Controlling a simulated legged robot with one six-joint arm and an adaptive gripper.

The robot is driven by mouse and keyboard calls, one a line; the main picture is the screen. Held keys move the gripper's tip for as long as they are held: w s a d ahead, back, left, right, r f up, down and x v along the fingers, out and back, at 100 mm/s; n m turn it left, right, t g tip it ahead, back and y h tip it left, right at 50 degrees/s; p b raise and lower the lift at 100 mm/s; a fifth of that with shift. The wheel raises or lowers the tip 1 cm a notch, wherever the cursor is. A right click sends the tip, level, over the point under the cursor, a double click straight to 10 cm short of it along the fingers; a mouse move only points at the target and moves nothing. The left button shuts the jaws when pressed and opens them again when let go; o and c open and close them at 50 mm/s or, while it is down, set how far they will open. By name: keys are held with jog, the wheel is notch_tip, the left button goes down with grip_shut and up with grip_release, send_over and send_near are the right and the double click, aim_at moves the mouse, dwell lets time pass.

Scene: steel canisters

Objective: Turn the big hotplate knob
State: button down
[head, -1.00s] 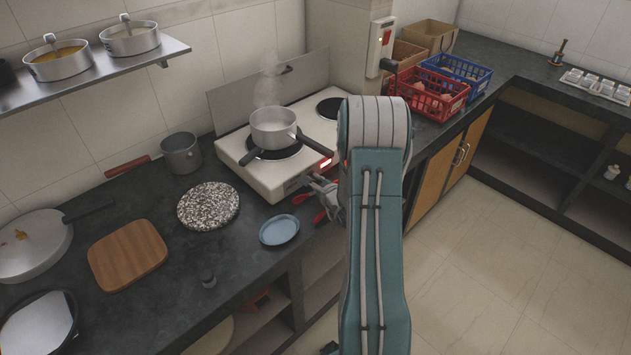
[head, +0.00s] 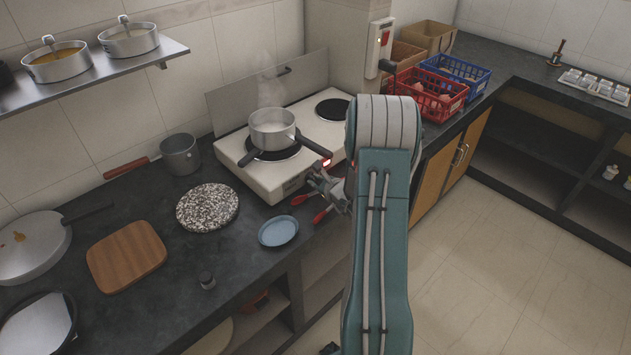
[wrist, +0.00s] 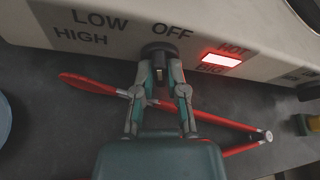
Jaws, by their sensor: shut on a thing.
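The white hotplate (head: 240,160) stands on the dark counter with a grey pot (head: 273,129) steaming on its near left plate. In the wrist view, the dark big knob (wrist: 157,50) is on its front panel, between printed LOW, OFF and HIGH marks and a lit red HOT light (wrist: 221,60) above the word BIG. My gripper (wrist: 158,76) is shut on this knob, one finger on each side. In the head view, my gripper (head: 320,178) is at the hotplate's front, and my arm hides part of the panel. The knob's pointer is not clear.
Red-handled tongs (wrist: 88,84) lie on the counter just below my fingers. A pot handle (head: 314,147) sticks out over the hotplate's front edge, near my gripper. A blue plate (head: 278,231) and a speckled board (head: 207,207) lie to the left.

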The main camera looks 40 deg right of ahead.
jog(key=c, duration=0.7)
grip_release()
jog(key=v, duration=1.1)
jog(key=shift+s+a+r, duration=0.1)
jog(key=shift+s, duration=0.25)
